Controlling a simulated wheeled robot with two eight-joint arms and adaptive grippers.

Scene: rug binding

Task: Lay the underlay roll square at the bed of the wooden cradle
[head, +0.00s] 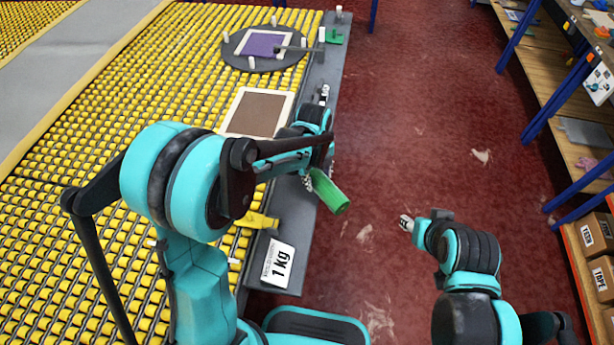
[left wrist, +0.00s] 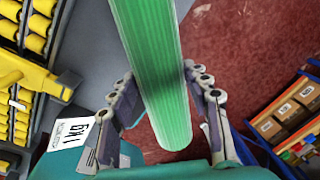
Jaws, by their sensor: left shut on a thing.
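The green underlay roll (head: 329,191) is held by my left gripper (head: 310,178), over the right edge of the grey side ledge. It slants down to the right in the head view. In the left wrist view the roll (left wrist: 155,70) runs lengthwise between the two fingers of the left gripper (left wrist: 165,100), which is shut on it. My right gripper (head: 406,223) is over the red floor, away from the roll; its finger gap is too small to read. I cannot make out a wooden cradle; my left arm covers part of the ledge.
A yellow roller table (head: 60,170) fills the left. On it lie a brown, cream-edged rug piece (head: 258,112) and a turntable (head: 235,48) with a purple piece. A 1 kg label (head: 279,264) and yellow tool (head: 260,221) are near the ledge (head: 318,75). Shelves (head: 545,100) stand right.

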